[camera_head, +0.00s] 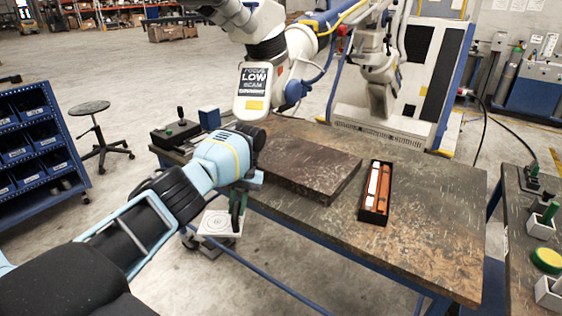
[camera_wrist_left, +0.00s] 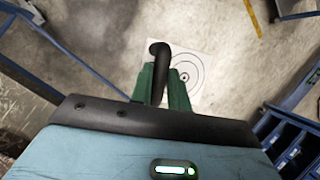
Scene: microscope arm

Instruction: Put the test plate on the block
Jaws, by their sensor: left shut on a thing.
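The test plate (camera_head: 213,226) is a white square with concentric rings. It also shows in the left wrist view (camera_wrist_left: 203,68), beyond the fingertips. My left gripper (camera_head: 238,209) is beside the table's front left edge, over the floor. Its green fingers are shut on a black hooked handle (camera_wrist_left: 159,50), and the plate shows beneath them. Where the handle joins the plate is hidden. The block (camera_head: 300,168) appears to be the dark, flat slab on the table, with its top bare. It lies to the right of my left gripper. My right gripper is not in view.
The microscope head (camera_head: 256,90) overhangs the slab's back left part. A black tray (camera_head: 375,194) with orange and white items stands right of the slab. A blue cube (camera_head: 209,118) and a control box (camera_head: 175,133) stand at the table's left end. The table's right part is clear.

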